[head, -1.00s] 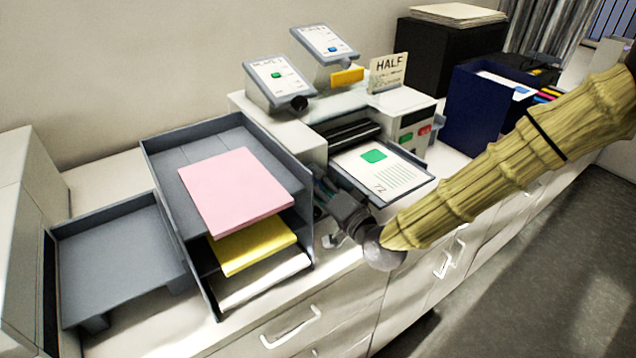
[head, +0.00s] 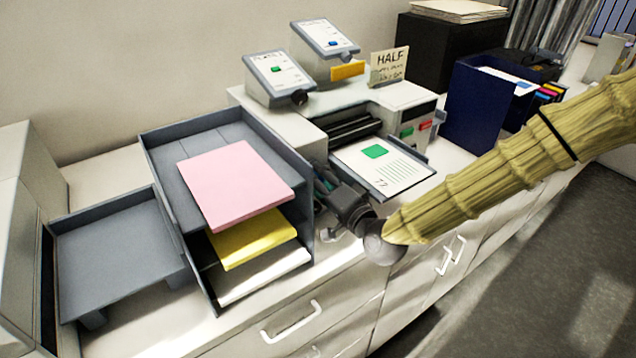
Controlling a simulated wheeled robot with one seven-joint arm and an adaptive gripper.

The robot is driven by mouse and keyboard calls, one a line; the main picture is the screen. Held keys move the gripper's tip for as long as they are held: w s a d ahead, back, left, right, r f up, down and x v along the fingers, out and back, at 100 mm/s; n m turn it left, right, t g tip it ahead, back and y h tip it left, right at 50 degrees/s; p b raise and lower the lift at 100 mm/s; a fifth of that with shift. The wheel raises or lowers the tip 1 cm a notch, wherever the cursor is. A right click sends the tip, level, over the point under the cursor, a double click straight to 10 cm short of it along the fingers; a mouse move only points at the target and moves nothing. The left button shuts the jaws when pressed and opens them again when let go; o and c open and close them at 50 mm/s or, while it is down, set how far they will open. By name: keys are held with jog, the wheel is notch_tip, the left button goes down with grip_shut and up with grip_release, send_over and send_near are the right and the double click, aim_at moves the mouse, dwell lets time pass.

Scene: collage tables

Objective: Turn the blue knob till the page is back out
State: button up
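A white page (head: 392,168) with a green square and the number 72 lies on the grey tray at the front of the white printing machine (head: 405,98). The page lies outside the machine, below its dark rollers (head: 352,128). My gripper (head: 322,183) is at the machine's front left side, between the paper rack and the page tray. Its fingers are mostly hidden behind the rack's edge and my wrist, so I cannot tell whether they are open or shut. A small teal or blue patch shows by the fingers; the blue knob itself cannot be made out.
A grey paper rack (head: 160,150) with pink (head: 235,185), yellow and white sheets stands close left of my gripper. An empty grey tray (head: 115,255) lies farther left. A HALF sign (head: 389,66), tilted display panels (head: 278,76) and a navy box (head: 480,110) stand behind and right.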

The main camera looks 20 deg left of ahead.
jog(key=shift+r+m+b, duration=0.1)
jog(key=shift+m+b, duration=5.05)
jog(key=shift+m, duration=1.05)
jog(key=o, duration=1)
jog(key=shift+d+r, duration=0.1)
jog(key=v, duration=1.2)
